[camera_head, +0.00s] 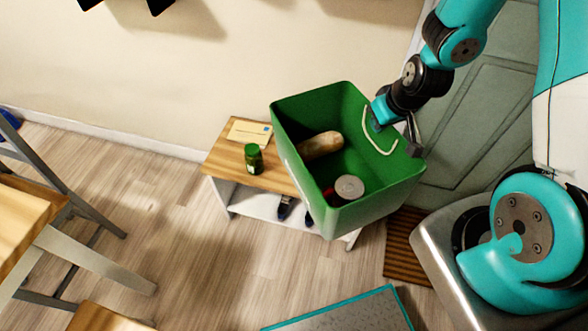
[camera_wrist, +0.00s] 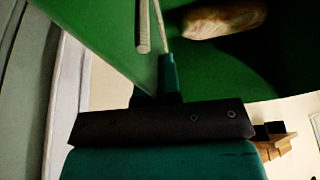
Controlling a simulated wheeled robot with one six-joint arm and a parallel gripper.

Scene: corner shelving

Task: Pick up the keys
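I cannot make out any keys in either view. My gripper (camera_head: 378,118) is at the right wall of a green box (camera_head: 385,195), by its white rope handle (camera_head: 366,135). In the wrist view my gripper (camera_wrist: 165,75) has a teal finger against the inside of the green wall (camera_wrist: 110,40), and the fingers look closed on that wall. The box is tilted towards the head camera, in front of a low bench (camera_head: 228,165). Whether it rests on the bench is hidden.
The box holds a bread loaf (camera_head: 320,145), a can (camera_head: 349,187) and something red. A chair (camera_head: 85,200) stands left. Floor between is clear.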

